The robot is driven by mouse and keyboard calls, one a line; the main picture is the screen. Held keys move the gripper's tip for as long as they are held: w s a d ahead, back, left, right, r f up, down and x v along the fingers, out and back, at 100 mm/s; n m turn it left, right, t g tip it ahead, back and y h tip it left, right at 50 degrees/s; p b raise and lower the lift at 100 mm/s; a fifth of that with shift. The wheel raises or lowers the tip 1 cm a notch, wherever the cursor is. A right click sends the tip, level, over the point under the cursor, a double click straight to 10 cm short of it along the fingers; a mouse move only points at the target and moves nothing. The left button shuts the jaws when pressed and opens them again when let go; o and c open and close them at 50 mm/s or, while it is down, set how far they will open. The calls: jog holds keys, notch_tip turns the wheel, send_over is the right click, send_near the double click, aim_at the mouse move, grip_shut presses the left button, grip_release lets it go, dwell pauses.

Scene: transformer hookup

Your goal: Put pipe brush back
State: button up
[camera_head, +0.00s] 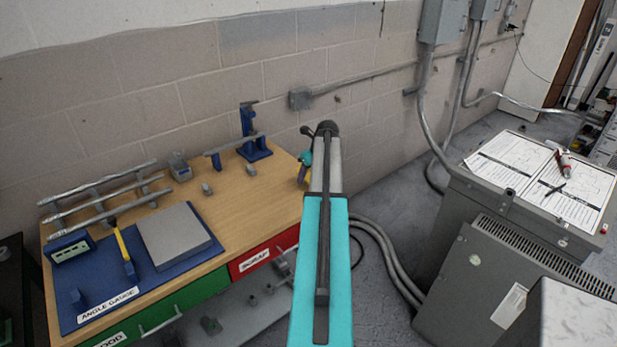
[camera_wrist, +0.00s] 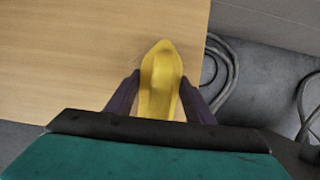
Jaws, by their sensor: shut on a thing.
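My gripper (camera_wrist: 160,78) has its two dark fingers on either side of a yellow piece (camera_wrist: 160,82) in the wrist view and is shut on it. I take this piece for the pipe brush; no bristles show. It is over the right edge of the wooden bench (camera_wrist: 70,55). In the head view my gripper (camera_head: 305,165) is at the bench's right end, mostly hidden behind my teal arm. A bit of yellow shows beside it. I cannot tell whether the piece touches the bench.
A blue pipe stand (camera_head: 250,135) is at the bench's back. Metal pipes (camera_head: 105,195) lie on a rack at left. A blue mat (camera_head: 75,310) holds a grey plate (camera_head: 178,235) and a yellow-handled tool (camera_head: 124,250). A grey cabinet (camera_head: 465,265) stands at right. Cables hang beside the bench.

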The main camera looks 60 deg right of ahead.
jog(key=shift+f, duration=0.75)
jog(key=o, duration=1)
jog(key=shift+f, duration=0.1)
jog(key=shift+b+v, duration=1.25)
jog(key=shift+v, duration=4.85)
jog(key=shift+w, duration=0.1)
